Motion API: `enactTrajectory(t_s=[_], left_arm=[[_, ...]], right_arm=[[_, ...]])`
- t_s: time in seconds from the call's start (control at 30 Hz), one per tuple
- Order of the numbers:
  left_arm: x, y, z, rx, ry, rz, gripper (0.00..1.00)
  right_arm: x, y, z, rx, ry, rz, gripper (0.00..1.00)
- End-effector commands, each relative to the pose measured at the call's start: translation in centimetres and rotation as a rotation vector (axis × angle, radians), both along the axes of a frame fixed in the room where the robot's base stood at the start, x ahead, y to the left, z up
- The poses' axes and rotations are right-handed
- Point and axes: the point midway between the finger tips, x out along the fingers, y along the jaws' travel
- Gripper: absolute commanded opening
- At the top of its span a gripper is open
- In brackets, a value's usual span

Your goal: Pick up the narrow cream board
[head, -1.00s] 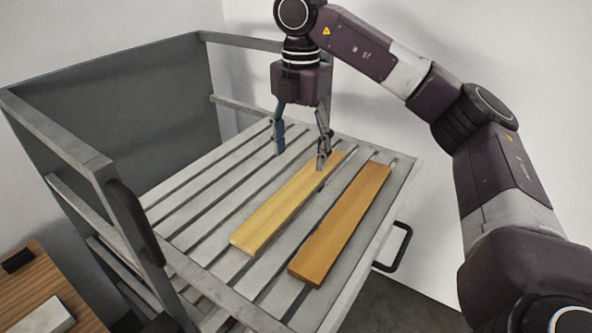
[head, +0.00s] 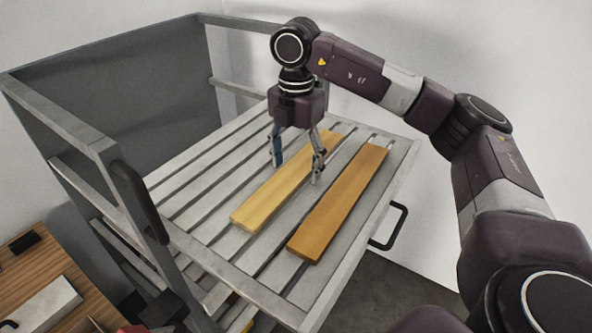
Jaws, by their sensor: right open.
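A narrow, pale yellow-cream board (head: 262,204) lies flat on the grey slatted rack shelf (head: 192,222), its length running from front left to back right. My right gripper (head: 296,164) points down over the far half of this board. Its fingers are spread apart, one on each side of the board, with nothing held. The fingers hide a little of the board, and I cannot tell whether the tips touch it or the shelf. My left gripper is not in view.
A darker orange-brown board (head: 340,205) lies close to the right. A black handle (head: 399,226) is on the rack's right side. Grey posts and panels bound the left and back. A wooden table (head: 38,271) at lower left holds a pale block (head: 44,304). The shelf's left slats are bare.

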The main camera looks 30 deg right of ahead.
Motion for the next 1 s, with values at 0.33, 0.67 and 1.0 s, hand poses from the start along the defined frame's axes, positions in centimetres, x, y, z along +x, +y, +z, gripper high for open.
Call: enactTrajectory(t_s=[0.33,0.67,1.0], left_arm=[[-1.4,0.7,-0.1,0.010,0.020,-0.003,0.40],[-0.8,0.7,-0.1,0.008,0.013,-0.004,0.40],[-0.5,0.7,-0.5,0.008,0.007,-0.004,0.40]], right_arm=[[0.0,0.0,0.0,0.000,0.000,0.000,0.31],[0.0,0.0,0.1,0.000,-0.001,0.000,0.12],[0.1,0.1,1.8,0.002,-0.005,0.001,0.12]])
